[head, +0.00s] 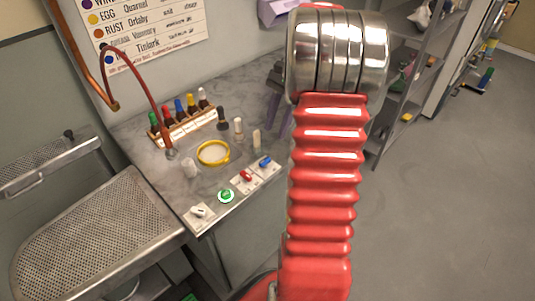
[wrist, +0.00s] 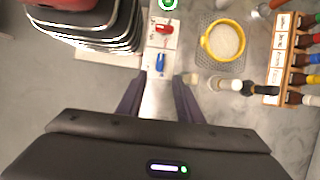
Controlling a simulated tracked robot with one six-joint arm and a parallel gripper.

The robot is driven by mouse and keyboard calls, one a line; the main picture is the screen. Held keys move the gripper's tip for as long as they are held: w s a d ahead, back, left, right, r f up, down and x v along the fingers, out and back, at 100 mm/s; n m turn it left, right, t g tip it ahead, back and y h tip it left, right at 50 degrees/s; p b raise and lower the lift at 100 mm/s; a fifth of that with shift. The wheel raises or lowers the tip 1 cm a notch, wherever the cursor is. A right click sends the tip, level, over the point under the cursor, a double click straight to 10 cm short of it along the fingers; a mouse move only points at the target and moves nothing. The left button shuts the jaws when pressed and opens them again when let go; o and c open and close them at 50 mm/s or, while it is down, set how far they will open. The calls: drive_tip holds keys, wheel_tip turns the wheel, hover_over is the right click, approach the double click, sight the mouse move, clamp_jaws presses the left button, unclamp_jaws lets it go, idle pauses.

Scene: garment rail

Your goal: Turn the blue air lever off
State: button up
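The blue lever (head: 265,162) sits on a white plate at the front right of the grey counter, beside the red lever. In the wrist view the blue lever (wrist: 160,62) lies ahead of my fingertips, roughly centred between them, and points along the picture's vertical. My gripper (wrist: 158,95) is open and empty, its two dark purple fingers apart on either side of the white strip. It does not touch the lever in this view. In the head view my red arm hides part of the gripper; purple fingers show above the counter beside it.
The red lever (head: 246,176), a green round button (head: 226,196) and a white lever (head: 198,212) line the counter's front edge. Behind stand a yellow-rimmed dish (head: 213,153), small bottles and a wooden rack (head: 192,130) of coloured bottles. A metal shelf (head: 400,85) stands right.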

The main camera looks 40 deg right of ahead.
sight(266, 159)
drive_tip(key=x, duration=1)
drive_tip(key=shift+a+f, duration=0.15)
drive_tip(key=shift+c, duration=0.2)
clamp_jaws()
